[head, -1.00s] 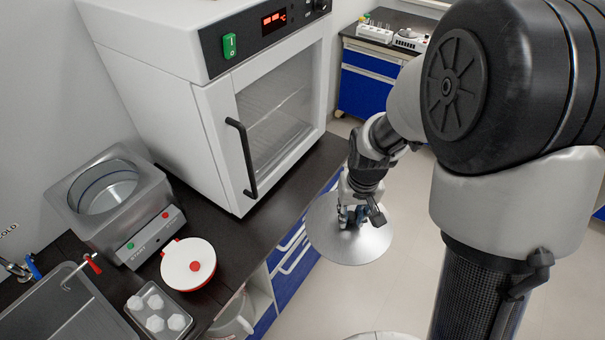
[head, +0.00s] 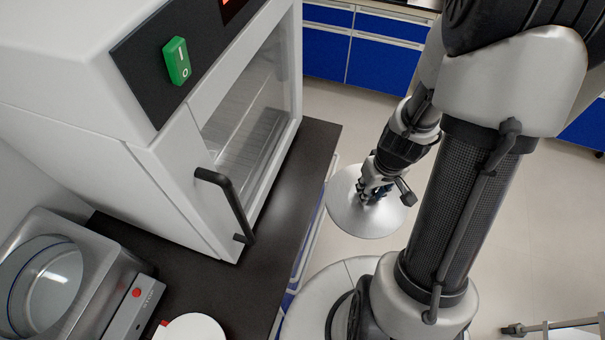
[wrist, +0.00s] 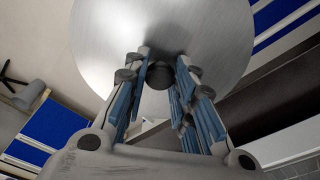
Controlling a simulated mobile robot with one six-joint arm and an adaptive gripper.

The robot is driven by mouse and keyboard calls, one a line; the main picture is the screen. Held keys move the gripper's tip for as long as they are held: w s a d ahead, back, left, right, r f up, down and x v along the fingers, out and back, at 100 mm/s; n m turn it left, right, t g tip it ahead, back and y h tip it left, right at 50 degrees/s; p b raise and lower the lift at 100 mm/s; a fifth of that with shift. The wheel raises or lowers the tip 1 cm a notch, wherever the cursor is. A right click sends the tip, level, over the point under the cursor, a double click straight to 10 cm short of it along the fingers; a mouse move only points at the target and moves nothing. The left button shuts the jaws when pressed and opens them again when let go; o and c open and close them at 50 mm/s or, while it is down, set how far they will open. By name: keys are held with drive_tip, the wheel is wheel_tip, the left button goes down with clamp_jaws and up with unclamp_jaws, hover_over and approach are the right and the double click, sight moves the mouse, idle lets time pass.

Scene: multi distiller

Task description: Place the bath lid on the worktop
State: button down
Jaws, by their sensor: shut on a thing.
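The bath lid is a round, shiny metal disc (head: 348,215) with a dark knob. My gripper (head: 372,193) is shut on the lid's knob and holds the lid in the air, beside the worktop and over the floor. In the wrist view the lid (wrist: 205,35) fills the top, with the blue-padded fingers of my gripper (wrist: 160,78) on both sides of its dark knob. The dark worktop (head: 285,185) runs along the left, below the white oven. The open metal bath (head: 50,270) stands on the worktop at the lower left.
The white oven (head: 180,190) with a black handle (head: 228,205) takes up much of the worktop. A strip of worktop in front of its door is bare. A white round lid (head: 190,328) lies near the bath. Blue cabinets (head: 375,60) stand behind.

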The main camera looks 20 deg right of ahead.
drive_tip(key=w+a, duration=0.2)
drive_tip(key=w+a+p, duration=0.1)
drive_tip(key=w+a, duration=0.1)
drive_tip(key=a, duration=0.1)
drive_tip(key=w+a+p, duration=0.1)
drive_tip(key=a, duration=0.2)
drive_tip(key=shift+w+a+r, duration=0.15)
drive_tip(key=shift+w+a, duration=0.1)
drive_tip(key=shift+w, duration=0.15)
drive_tip(key=w+a, duration=0.1)
drive_tip(key=a, duration=0.1)
drive_tip(key=w+a, duration=0.2)
drive_tip(key=shift+a+b, duration=0.1)
drive_tip(key=shift+b, duration=0.25)
drive_tip(key=shift+w+a+f, duration=0.1)
drive_tip(key=shift+w+f, duration=0.05)
drive_tip(key=shift+f, duration=0.05)
drive_tip(key=shift+f+b, duration=0.2)
drive_tip(key=shift+b, duration=0.2)
drive_tip(key=c, duration=1.3)
unclamp_jaws()
drive_tip(key=shift+r, duration=0.1)
drive_tip(key=shift+c, duration=0.2)
